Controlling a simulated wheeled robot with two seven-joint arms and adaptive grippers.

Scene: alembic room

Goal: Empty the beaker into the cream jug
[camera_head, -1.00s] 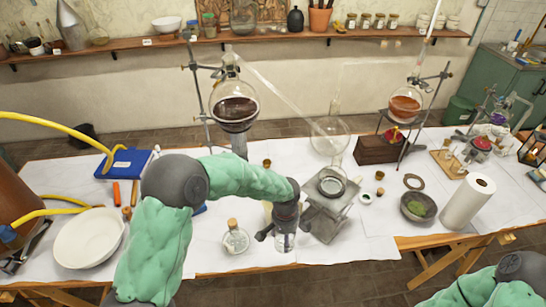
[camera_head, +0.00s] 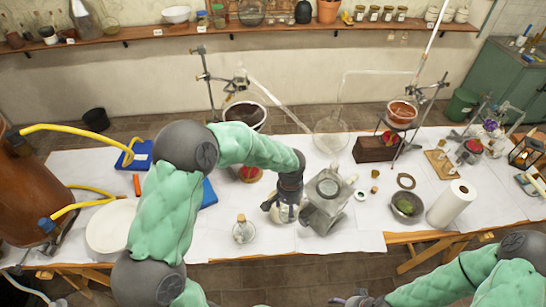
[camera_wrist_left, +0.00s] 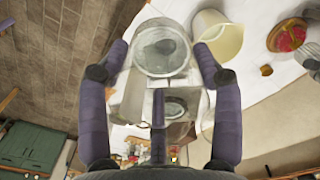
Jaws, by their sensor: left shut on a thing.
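My left gripper (camera_head: 284,208) is shut on the clear glass beaker (camera_head: 287,213), low over the white-covered table. In the left wrist view the beaker (camera_wrist_left: 162,48) is between the purple fingers, its round rim towards the camera and something greyish inside. The cream jug (camera_wrist_left: 218,38) stands just right of the beaker in that view, its mouth open and its inside pale. In the head view the jug is mostly hidden by my gripper. My right gripper (camera_head: 357,300) shows only partly at the bottom edge; its fingers are too unclear to judge.
A bowl with green matter (camera_head: 407,206) and a paper roll (camera_head: 452,204) are at the right. Glassware on stands lines the back.

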